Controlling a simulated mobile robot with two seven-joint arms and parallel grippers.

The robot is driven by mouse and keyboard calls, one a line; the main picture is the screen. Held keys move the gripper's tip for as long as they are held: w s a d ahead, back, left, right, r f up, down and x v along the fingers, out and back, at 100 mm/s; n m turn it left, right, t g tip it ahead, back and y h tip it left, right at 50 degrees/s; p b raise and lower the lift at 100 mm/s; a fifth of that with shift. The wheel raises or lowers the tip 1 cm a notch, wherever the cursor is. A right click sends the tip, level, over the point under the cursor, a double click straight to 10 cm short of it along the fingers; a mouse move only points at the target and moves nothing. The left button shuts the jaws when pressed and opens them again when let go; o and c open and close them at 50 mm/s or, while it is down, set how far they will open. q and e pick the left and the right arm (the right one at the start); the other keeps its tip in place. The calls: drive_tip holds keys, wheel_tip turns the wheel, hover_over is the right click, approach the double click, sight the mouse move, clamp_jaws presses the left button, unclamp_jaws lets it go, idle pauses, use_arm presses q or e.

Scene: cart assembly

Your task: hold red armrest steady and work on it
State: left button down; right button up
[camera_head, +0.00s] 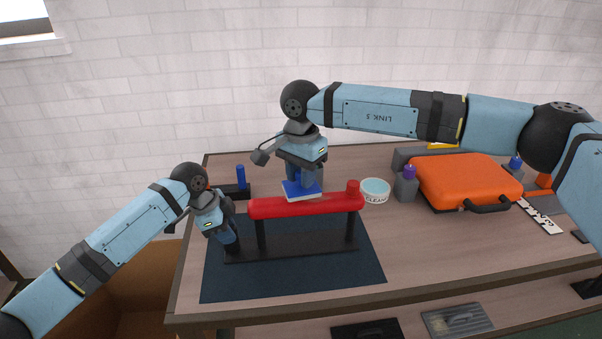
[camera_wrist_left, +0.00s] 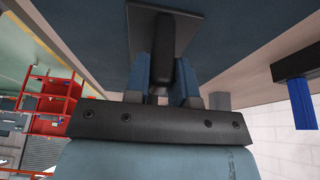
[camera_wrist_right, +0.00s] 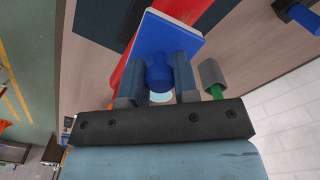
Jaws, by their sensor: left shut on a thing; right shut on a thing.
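The red armrest (camera_head: 285,208) lies level across a black stand (camera_head: 290,255) on a dark mat (camera_head: 350,275). My right gripper (camera_head: 303,178) is shut on the knob of a blue block (camera_head: 302,190) with a pale underside. My left gripper (camera_head: 231,240) is low at the stand's left end, shut on a black post (camera_wrist_left: 162,55) joined to a flat black plate. Its fingers hide part of the post.
An orange case (camera_head: 455,180), a round tub marked CLEAN (camera_head: 375,190) and a grey bottle with a purple top (camera_head: 407,184) stand to the right. A blue-handled tool (camera_head: 241,178) stands at the back left. The table's front right is mostly clear.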

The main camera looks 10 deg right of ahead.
sight(317, 184)
drive_tip(key=shift+f, duration=0.9)
drive_tip(key=shift+d, duration=0.1)
drive_tip(key=shift+d+r, duration=0.15)
drive_tip(key=shift+d, duration=1.55)
drive_tip(key=shift+d+f, duration=0.15)
drive_tip(key=shift+d, duration=0.75)
drive_tip(key=shift+d+f, duration=0.1)
drive_tip(key=shift+d, duration=0.75)
drive_tip(key=shift+a, duration=0.1)
drive_tip(key=shift+a+r, duration=0.2)
drive_tip(key=shift+a, duration=3.25)
drive_tip(key=shift+r, duration=0.1)
